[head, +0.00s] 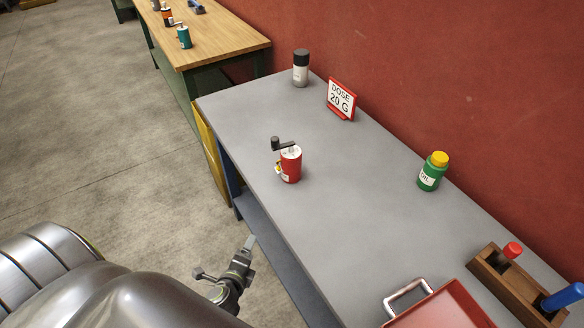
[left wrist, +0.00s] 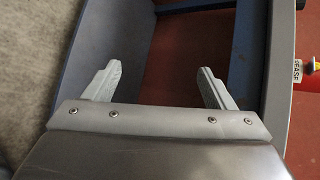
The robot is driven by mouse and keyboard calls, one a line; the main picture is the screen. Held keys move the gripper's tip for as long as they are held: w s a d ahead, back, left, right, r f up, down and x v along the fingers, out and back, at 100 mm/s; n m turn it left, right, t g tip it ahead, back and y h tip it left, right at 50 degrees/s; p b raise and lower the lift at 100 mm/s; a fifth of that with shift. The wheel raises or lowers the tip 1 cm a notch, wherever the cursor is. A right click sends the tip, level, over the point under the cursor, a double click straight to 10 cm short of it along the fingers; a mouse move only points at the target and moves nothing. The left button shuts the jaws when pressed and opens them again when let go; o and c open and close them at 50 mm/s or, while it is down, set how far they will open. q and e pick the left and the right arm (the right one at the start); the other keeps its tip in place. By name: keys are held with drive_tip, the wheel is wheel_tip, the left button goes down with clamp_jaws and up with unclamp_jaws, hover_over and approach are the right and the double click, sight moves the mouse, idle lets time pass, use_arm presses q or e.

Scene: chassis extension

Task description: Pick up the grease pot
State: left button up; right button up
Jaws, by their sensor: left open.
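The red grease pot (head: 291,167) stands upright on the grey workbench (head: 340,215), near its front left edge. It has a pale top with a dark crank handle reaching left. My left gripper (head: 224,258) is open and empty, off the front of the bench and apart from the pot. Its two fingers (left wrist: 160,85) show spread in the left wrist view, with the bench's underside frame beyond. My right gripper is not in view.
A grey bottle with a black cap (head: 301,69), a "DOSE 20 G" sign (head: 341,99) and a green bottle (head: 432,172) stand along the back. A red tray (head: 445,308) and wooden holder (head: 505,285) are at the lower right. The bench around the pot is clear.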

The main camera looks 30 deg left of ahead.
use_arm(q)
drive_tip(key=w+r+m+t+y, duration=0.1)
drive_tip(key=w+r+m+t, duration=0.25)
drive_tip(key=r, duration=0.65)
drive_tip(key=m+t+h, duration=0.3)
drive_tip(key=m, duration=1.1)
approach(287, 170)
drive_tip(key=shift+n, duration=0.25)
drive_tip(key=w, duration=0.2)
drive_tip(key=w+p, duration=0.1)
drive_tip(key=w, duration=0.1)
drive_tip(key=w+p, duration=0.1)
drive_tip(key=w, duration=0.2)
drive_tip(key=shift+a+r, duration=0.3)
drive_tip(key=shift+a, duration=0.1)
drive_tip(key=shift+w+a+p, duration=0.15)
drive_tip(key=shift+w, duration=1.35)
drive_tip(key=shift+w+a+p, duration=0.15)
drive_tip(key=shift+w+a, duration=0.05)
drive_tip(key=shift+w, duration=1.3)
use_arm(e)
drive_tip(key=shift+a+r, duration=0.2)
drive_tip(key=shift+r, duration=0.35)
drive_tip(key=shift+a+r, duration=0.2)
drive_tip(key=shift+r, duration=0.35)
use_arm(q)
drive_tip(key=c, duration=1.1)
